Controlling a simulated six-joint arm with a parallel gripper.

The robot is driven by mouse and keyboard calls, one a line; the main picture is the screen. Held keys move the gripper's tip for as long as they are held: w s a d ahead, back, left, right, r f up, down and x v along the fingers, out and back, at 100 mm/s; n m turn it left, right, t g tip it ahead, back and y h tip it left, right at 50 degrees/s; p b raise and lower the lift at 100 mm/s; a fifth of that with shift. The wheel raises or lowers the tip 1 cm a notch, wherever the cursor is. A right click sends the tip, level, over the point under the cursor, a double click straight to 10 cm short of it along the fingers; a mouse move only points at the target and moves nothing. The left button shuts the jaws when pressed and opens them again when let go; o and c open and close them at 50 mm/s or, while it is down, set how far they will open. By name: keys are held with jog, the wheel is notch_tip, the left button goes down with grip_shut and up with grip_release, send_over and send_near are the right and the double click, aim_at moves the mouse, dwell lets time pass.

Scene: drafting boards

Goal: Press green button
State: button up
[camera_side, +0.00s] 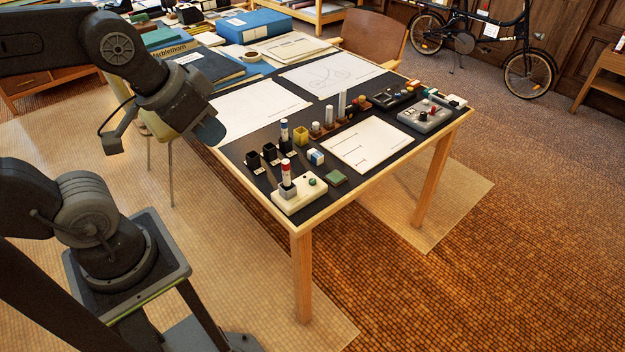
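A white box (299,194) stands at the near corner of the dark table top. A small green button (312,182) is on its right part, and a grey block with a red-and-white cylinder (287,173) stands on its left part. My gripper (208,130) hangs in the air at the upper left, at the table's left edge in the picture and apart from the white box. Its fingers are not clear enough to tell open from shut. A flat green block (336,178) lies right of the white box.
Black holders (268,152), a yellow cup (300,136) and a blue-and-white block (315,157) stand behind the white box. A grey control box (425,117) sits farther right. White sheets (365,144) lie flat. Books and a blue binder (254,26) fill the back.

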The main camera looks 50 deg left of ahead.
grip_shut()
dwell(0.5)
dwell(0.5)
jog(key=m+g+y, duration=0.3)
jog(key=m+y, duration=0.6)
jog(key=m, duration=0.4)
send_over(311, 181)
notch_tip(311, 181, down, 21)
jog(key=shift+d+f, duration=0.1)
jog(key=shift+f, duration=4.4)
